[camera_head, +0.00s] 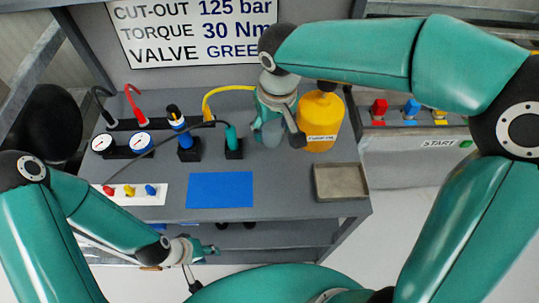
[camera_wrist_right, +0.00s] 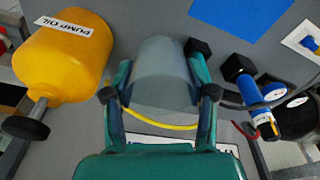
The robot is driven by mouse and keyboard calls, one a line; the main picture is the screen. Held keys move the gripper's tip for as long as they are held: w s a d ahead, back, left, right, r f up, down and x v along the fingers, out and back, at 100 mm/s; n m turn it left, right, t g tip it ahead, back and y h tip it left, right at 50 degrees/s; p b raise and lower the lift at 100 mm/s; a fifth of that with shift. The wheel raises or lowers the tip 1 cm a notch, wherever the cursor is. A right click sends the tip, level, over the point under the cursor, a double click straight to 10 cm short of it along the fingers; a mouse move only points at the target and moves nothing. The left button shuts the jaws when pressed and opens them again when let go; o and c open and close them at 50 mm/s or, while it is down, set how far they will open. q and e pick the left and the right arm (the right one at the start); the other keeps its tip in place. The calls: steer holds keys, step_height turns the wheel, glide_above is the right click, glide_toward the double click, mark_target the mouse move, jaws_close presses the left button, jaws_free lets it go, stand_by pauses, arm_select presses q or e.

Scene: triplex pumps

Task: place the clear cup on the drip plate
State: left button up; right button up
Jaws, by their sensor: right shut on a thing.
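The clear cup (camera_wrist_right: 163,75) is a see-through grey tumbler between the two fingers of my right gripper (camera_wrist_right: 160,92) in the right wrist view. The fingers press on both its sides. In the head view my right gripper (camera_head: 278,132) is over the back of the bench, left of the yellow oil container, and the cup (camera_head: 270,134) is partly hidden by it. The drip plate (camera_head: 341,182) looks like a shallow grey-brown square tray at the bench's front right, empty. My left gripper (camera_head: 207,248) is low in front of the bench, too small to read.
The yellow pump oil container (camera_head: 320,120) stands close to the right of my right gripper, behind the drip plate. A blue mat (camera_head: 220,190) lies at the front middle. Gauges, a blue-and-black tool (camera_head: 180,125) and cables fill the left. Bench between mat and plate is clear.

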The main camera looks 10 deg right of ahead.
step_height(320, 180, down, 13)
steer(key=shift+s+r, duration=0.1)
stand_by(0.3)
steer(key=o, duration=0.9)
steer(key=shift+o, duration=0.2)
